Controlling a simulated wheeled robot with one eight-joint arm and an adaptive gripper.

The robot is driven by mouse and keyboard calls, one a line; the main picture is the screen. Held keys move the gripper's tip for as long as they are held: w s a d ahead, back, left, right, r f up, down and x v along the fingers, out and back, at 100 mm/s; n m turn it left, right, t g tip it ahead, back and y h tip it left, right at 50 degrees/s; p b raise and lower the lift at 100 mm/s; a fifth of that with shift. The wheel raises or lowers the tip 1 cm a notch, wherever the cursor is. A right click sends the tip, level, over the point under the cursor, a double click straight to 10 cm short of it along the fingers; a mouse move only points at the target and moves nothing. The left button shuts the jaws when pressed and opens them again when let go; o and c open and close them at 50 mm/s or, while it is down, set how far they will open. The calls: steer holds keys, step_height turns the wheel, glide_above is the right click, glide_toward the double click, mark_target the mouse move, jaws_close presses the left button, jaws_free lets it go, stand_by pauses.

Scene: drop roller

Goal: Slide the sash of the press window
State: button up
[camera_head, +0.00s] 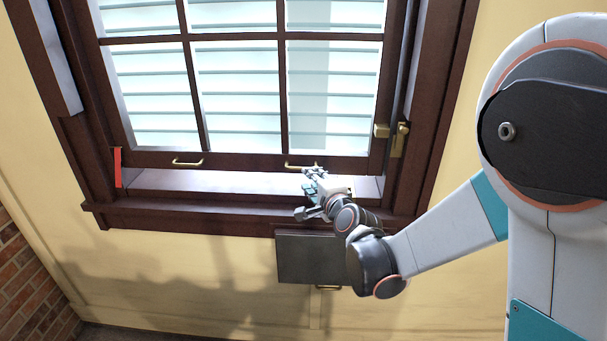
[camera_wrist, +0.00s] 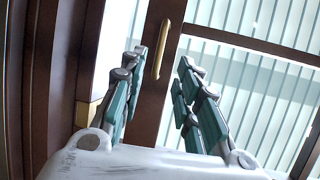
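The press window's sash has a dark brown wooden frame with pale panes; its bottom rail (camera_head: 240,161) runs just above the sill. Two brass handles sit on that rail, a left handle (camera_head: 187,162) and a right handle (camera_head: 301,166). My gripper (camera_head: 314,177) is at the right handle, above the sill. In the wrist view, my gripper (camera_wrist: 162,62) is open, with teal-padded fingers apart on either side of a brass handle (camera_wrist: 163,50). No finger clearly touches the handle; whether it lies between the tips or just beyond them I cannot tell.
A brass latch (camera_head: 398,139) is on the right side of the frame. A red strip (camera_head: 117,167) stands at the lower left corner. The sill (camera_head: 200,183) looks clear left of my gripper. Below it is a dark grey panel (camera_head: 308,258) with a small brass handle (camera_head: 328,287).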

steer(key=b+x, duration=0.1)
steer(key=x, duration=0.7)
steer(key=shift+w+f+b, duration=0.2)
steer(key=shift+w+b, duration=0.15)
steer(key=shift+b, duration=0.05)
steer(key=shift+a, duration=0.15)
steer(key=shift+c, duration=0.2)
jaws_close()
